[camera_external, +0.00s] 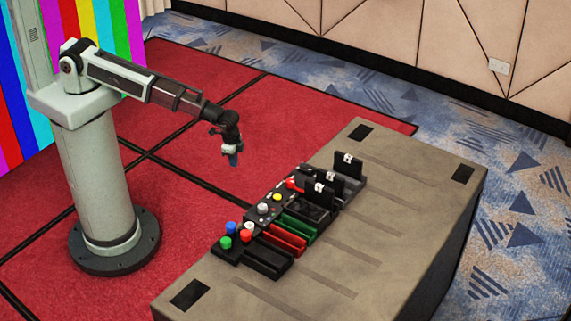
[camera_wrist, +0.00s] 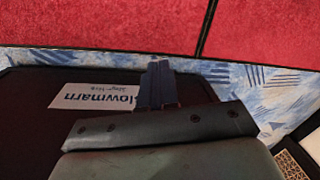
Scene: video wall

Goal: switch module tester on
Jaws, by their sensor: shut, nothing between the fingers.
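A row of black control units (camera_external: 264,211) with coloured buttons and knobs stands on the grey-brown case. I cannot tell for certain which part is the module tester or see its switch state. Blue, green, red and white buttons sit at the near end; a grey knob and a yellow button are farther along. My gripper (camera_external: 233,158) hangs in the air to the left of the units, above the red carpet, touching nothing. Its blue-grey fingers also show in the wrist view (camera_wrist: 157,66), pressed together and empty. The units are not recognisable in the wrist view.
Green (camera_external: 298,227) and red (camera_external: 283,239) slotted trays lie beside the units, with upright black modules (camera_external: 347,164) at the far end. The case top (camera_external: 400,190) is bare on the right. A white label (camera_wrist: 95,97) lies on a dark surface.

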